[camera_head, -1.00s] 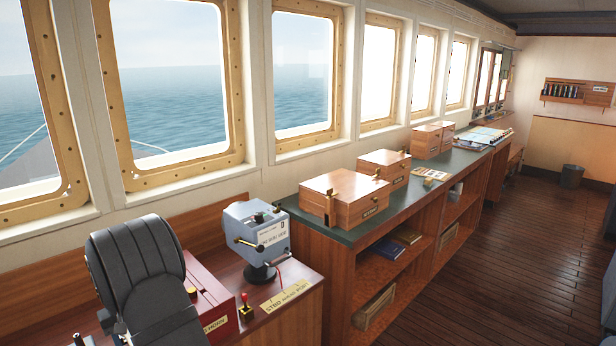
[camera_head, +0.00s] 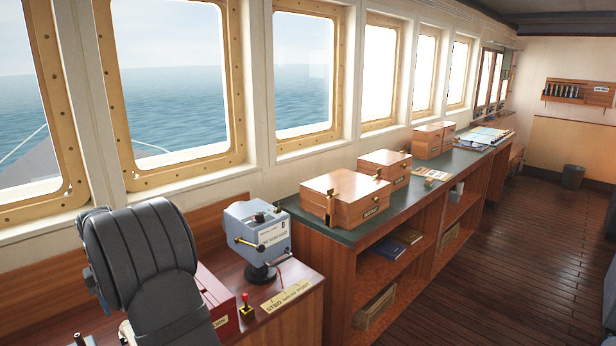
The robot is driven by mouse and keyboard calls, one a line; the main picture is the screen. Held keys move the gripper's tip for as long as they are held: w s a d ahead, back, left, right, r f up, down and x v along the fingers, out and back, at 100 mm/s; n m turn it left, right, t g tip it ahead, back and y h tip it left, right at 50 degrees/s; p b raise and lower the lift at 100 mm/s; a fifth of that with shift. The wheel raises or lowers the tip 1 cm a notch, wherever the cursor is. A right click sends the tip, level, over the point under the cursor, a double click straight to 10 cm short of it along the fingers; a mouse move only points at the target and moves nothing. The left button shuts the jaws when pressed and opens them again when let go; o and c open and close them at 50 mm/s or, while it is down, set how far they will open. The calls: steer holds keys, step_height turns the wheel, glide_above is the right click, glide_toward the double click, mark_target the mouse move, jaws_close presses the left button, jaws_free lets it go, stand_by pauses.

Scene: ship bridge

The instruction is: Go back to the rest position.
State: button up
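My gripper is not in view. The head view shows no held object and no fingertips. A black padded, ribbed shape (camera_head: 150,262) with a rounded top stands at the lower left. It looks like a seat back, but I cannot tell for sure what it is. It hides part of the console and the red box behind it.
A grey-blue control head (camera_head: 258,238) stands on the wooden console beside a small red-knobbed lever (camera_head: 246,308) and a red box (camera_head: 218,300). Wooden boxes (camera_head: 345,196) line the long green-topped counter (camera_head: 395,200). The plank floor (camera_head: 475,275) at right is clear.

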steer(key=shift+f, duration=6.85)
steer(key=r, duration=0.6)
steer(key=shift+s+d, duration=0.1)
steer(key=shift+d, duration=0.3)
